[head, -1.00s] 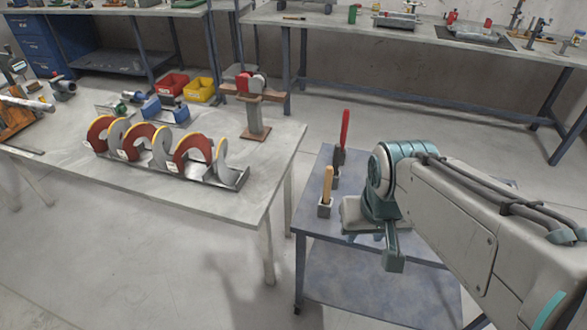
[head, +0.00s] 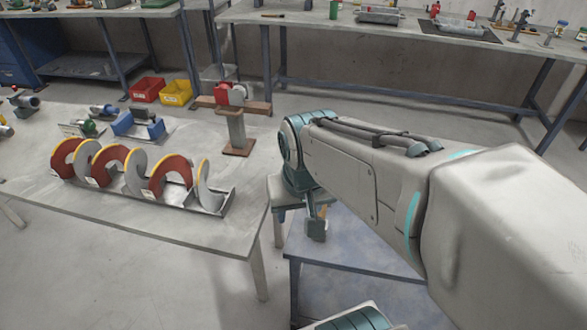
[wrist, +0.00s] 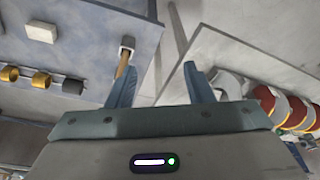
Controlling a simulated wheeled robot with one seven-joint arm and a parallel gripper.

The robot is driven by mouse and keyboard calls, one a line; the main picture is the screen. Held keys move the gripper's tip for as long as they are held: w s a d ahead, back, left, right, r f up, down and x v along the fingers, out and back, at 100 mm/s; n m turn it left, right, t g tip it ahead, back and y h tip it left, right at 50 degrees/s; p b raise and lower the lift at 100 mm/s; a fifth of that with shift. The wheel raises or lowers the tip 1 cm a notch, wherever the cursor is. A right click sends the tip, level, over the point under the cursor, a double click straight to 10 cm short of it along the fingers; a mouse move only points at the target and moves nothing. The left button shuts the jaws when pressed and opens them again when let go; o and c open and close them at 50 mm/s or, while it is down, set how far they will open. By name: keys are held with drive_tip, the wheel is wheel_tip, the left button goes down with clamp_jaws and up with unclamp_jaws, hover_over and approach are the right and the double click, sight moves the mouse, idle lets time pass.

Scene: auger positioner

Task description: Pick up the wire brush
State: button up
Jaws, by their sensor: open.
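A wooden-handled tool (wrist: 123,65), which looks like the wire brush, has its end in a grey block holder (wrist: 128,42) on the blue-grey trolley (wrist: 95,18) in the wrist view. Its bristles cannot be made out. My gripper (wrist: 161,78) is open and empty, its two fingers spread apart. The handle lies by the left finger's tip, left of the middle of the gap; I cannot tell whether they touch.
A table with red and grey auger flights (head: 128,170) stands left of the trolley, with a floor gap between. A post stand (head: 235,130) is at its far right corner. The wrist view shows a white block (wrist: 40,31), yellow rings (wrist: 41,79) and a dark cylinder (wrist: 72,87) on the trolley.

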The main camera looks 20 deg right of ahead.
drive_tip(key=w+d+m+g+p, duration=0.1)
drive_tip(key=w+d+m+p, duration=0.1)
drive_tip(key=w+d+m, duration=0.4)
drive_tip(key=m+g+p, duration=0.1)
drive_tip(key=m+p, duration=0.1)
drive_tip(key=m, duration=0.5)
hover_over(321, 215)
drive_tip(key=shift+w+d+f, duration=0.25)
drive_tip(key=shift+w+f, duration=0.05)
drive_tip(key=shift+f, duration=0.2)
drive_tip(key=shift+w+d+f+m+g, duration=0.2)
drive_tip(key=shift+d+m+g, duration=0.1)
drive_tip(key=shift+m, duration=0.1)
wheel_tip(321, 215, down, 8)
drive_tip(key=shift+d+r, duration=0.1)
drive_tip(key=shift+d, duration=0.05)
drive_tip(key=shift+s+a+f, duration=0.1)
drive_tip(key=shift+a+f, duration=0.1)
drive_tip(key=shift+f, duration=1.35)
drive_tip(key=shift+a+f, duration=0.2)
drive_tip(key=shift+f, duration=1.35)
clamp_jaws()
